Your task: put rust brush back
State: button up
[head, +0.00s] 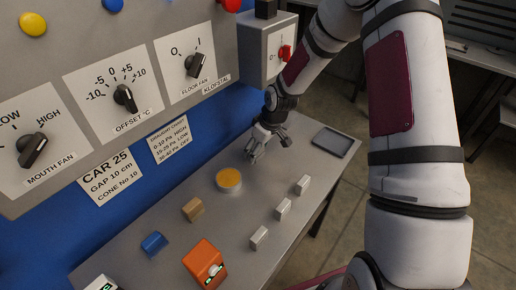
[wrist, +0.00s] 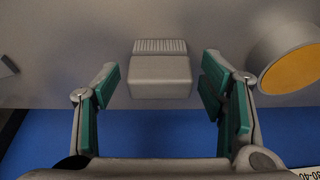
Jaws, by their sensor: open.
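A pale grey block with a ridged, bristle-like far strip, which looks like the rust brush (wrist: 160,76), lies on the bench in the wrist view. My gripper (wrist: 160,88) is open, with one finger on each side of the block and a visible gap on both sides. In the head view my gripper (head: 268,150) points down over the far part of the bench, beyond the yellow-topped round tin. I cannot make out the brush there; the fingers seem to hide it. A shallow dark tray (head: 333,142) lies empty to the right of my gripper.
The yellow-topped tin (head: 229,180) is close by, also at right in the wrist view (wrist: 292,66). Several pale blocks (head: 283,209) line the bench's right side. A tan block (head: 193,209), blue block (head: 154,244) and orange device (head: 206,264) are nearer. A control panel (head: 110,75) overhangs the left.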

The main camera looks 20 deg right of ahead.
jog(key=s+d+r+m+h, duration=0.1)
jog(key=s+r+h, duration=0.1)
jog(key=s+r, duration=0.85)
jog(key=s+d+r+m+h, duration=0.15)
jog(key=s+r, duration=0.35)
jog(key=r, duration=1.1)
jog(key=s+a+r+m+t, duration=0.1)
jog(key=s+r+m, duration=0.1)
jog(key=s, duration=0.7)
jog(key=s+a+r+m+y, duration=0.1)
jog(key=s+r+m, duration=0.1)
jog(key=s+r, duration=0.3)
jog(key=shift+s+a+t+p, duration=0.15)
jog(key=shift+s+t+p, duration=0.3)
jog(key=shift+s, duration=1.4)
